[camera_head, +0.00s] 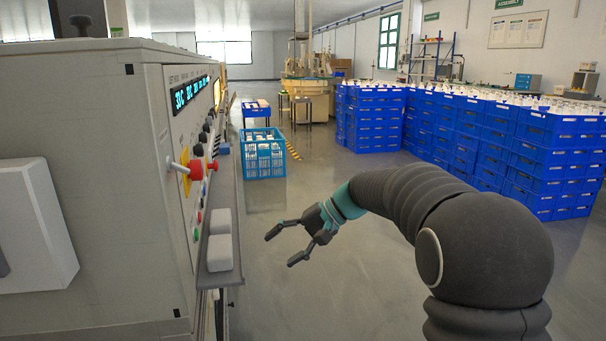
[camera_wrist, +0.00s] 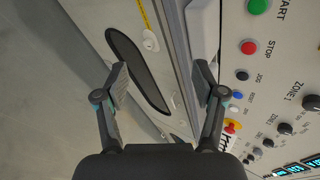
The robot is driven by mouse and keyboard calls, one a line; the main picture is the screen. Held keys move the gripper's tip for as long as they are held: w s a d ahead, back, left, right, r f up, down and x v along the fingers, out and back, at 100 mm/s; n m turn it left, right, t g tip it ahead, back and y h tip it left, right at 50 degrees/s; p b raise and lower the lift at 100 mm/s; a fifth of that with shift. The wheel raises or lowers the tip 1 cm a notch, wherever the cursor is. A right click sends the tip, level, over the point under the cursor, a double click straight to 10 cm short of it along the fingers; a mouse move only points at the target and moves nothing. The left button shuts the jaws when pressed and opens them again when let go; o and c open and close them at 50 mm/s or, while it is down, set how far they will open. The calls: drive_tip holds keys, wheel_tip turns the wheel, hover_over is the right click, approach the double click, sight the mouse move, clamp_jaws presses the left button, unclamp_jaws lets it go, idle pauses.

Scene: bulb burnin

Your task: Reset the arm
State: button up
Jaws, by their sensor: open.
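My gripper (camera_head: 280,246) is open and empty at the end of my arm, to the right of the machine's front ledge in the head view. Its fingers point left towards the machine. In the wrist view my gripper (camera_wrist: 160,85) has its two fingers spread wide with nothing between them. Behind the fingers are the machine's lower front, a dark oval opening (camera_wrist: 138,70) and the ledge edge. The machine (camera_head: 90,120) has a control panel (camera_head: 190,140) with a lit display, dark knobs, a red knob and coloured buttons.
Two white blocks (camera_head: 220,252) rest on the machine's ledge. A light blue crate (camera_head: 263,160) stands on the floor beyond my gripper. Stacks of dark blue crates (camera_head: 480,140) fill the right side.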

drive_tip(key=s+d+f+t+h, duration=0.1)
drive_tip(key=s+d+t+h, duration=0.1)
drive_tip(key=s+d, duration=0.4)
drive_tip(key=s+d+f+t+h, duration=0.1)
drive_tip(key=s+d+h, duration=0.4)
drive_tip(key=s, duration=0.9)
drive_tip(key=s+d+f+n+t+h, duration=0.1)
drive_tip(key=s+d+t+h, duration=0.2)
drive_tip(key=s+d, duration=0.6)
drive_tip(key=shift+s+f, duration=0.2)
drive_tip(key=shift+s, duration=0.55)
drive_tip(key=shift+d, duration=0.1)
